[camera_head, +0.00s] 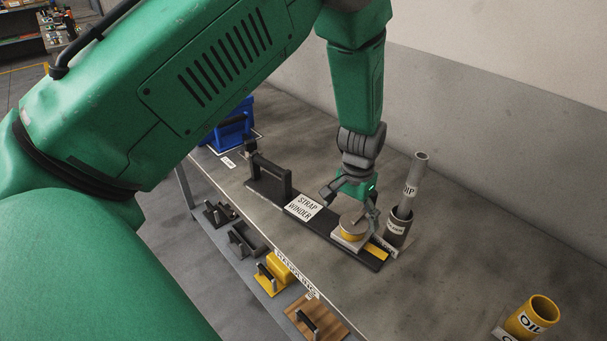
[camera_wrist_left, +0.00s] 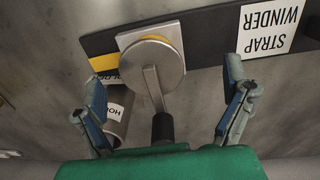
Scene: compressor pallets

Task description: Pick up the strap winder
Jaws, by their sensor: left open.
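The strap winder (camera_head: 296,208) is a long black bar on the grey bench, with a white label, a black bridge handle at its left end and a round metal drum on a square plate at its right end. In the left wrist view the drum (camera_wrist_left: 150,66) has a crank arm ending in a black knob (camera_wrist_left: 162,127). My left gripper (camera_head: 350,192) is open above the drum end. In the left wrist view its fingers (camera_wrist_left: 167,100) stand apart on either side of the crank knob, not touching it. My right gripper is not in view.
A dark holder (camera_head: 399,222) with a grey dip tube (camera_head: 415,175) stands close beside the drum. A yellow oil cup (camera_head: 533,315) is at the lower right. A blue object (camera_head: 230,132) is at the far left. Several tools sit on a lower shelf. A wall runs behind the bench.

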